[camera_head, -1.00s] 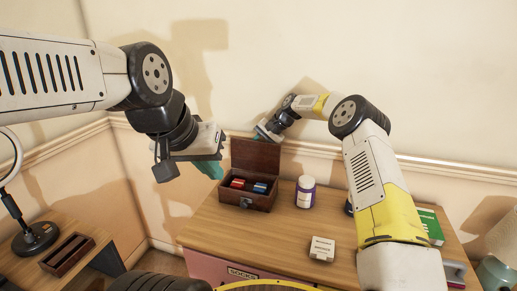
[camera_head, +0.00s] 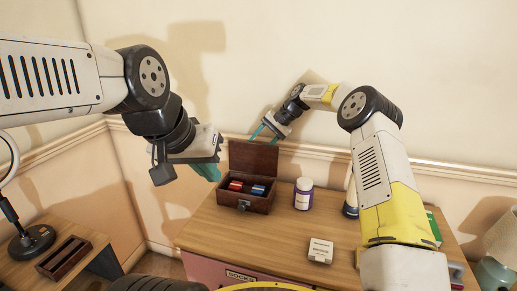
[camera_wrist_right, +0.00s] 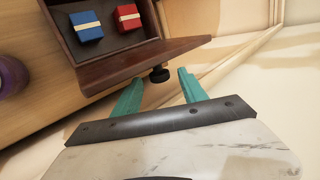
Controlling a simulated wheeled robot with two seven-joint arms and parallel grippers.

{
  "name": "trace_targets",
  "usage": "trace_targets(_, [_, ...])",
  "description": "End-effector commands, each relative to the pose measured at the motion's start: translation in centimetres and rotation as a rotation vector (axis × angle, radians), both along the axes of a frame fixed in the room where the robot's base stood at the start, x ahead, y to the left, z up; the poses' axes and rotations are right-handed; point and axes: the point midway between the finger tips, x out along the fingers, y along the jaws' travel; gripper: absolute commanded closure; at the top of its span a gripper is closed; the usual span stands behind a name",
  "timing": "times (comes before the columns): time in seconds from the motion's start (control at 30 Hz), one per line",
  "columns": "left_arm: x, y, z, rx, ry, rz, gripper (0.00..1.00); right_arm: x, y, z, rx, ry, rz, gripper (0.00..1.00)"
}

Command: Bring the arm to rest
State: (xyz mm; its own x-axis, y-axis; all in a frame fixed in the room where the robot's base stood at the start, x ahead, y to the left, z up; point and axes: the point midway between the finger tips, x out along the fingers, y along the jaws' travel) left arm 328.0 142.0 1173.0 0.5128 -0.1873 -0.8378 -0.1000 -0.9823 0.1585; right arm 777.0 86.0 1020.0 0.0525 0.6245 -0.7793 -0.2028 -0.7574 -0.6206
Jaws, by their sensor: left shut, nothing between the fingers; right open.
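My right gripper (camera_head: 262,132) is open and empty, above and behind the raised lid of the wooden box. In the right wrist view its two teal fingers (camera_wrist_right: 160,92) stand apart, with a black knob (camera_wrist_right: 158,75) by the lid edge showing beyond the gap. My left gripper (camera_head: 208,172) is shut and empty, pointing down, in the air to the left of the box. The dark wooden box (camera_head: 240,204) is open on the dresser; its lid (camera_head: 253,158) stands upright. A red pack and a blue pack lie inside it.
On the dresser top (camera_head: 210,228) stand a purple-and-white bottle (camera_head: 303,193) and a small white box (camera_head: 320,250). A blue item (camera_head: 350,205) and a green book (camera_head: 433,228) are partly behind my right arm. A side table with a wooden tray (camera_head: 63,258) is at left.

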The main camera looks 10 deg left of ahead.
Motion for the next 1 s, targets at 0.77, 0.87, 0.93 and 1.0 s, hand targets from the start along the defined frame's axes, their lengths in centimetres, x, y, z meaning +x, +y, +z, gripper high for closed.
trace_targets(0.77, [0.0, 0.0, 0.0, 0.000, 0.000, 0.000, 1.00, -1.6, -3.9, 5.6, -0.093, -0.098, 0.031, 0.50])
trace_targets(0.87, [0.0, 0.0, 0.0, 0.000, 0.000, 0.000, 1.00, -3.7, -5.1, 8.6, -0.156, -0.153, 0.059, 0.50])
trace_targets(0.93, [0.0, 0.0, 0.0, 0.000, 0.000, 0.000, 1.00, -5.7, -5.9, 10.7, -0.198, -0.188, 0.078, 0.50])
trace_targets(1.0, [0.0, 0.0, 0.0, 0.000, 0.000, 0.000, 1.00, -7.8, -6.9, 12.6, -0.240, -0.222, 0.092, 0.50])
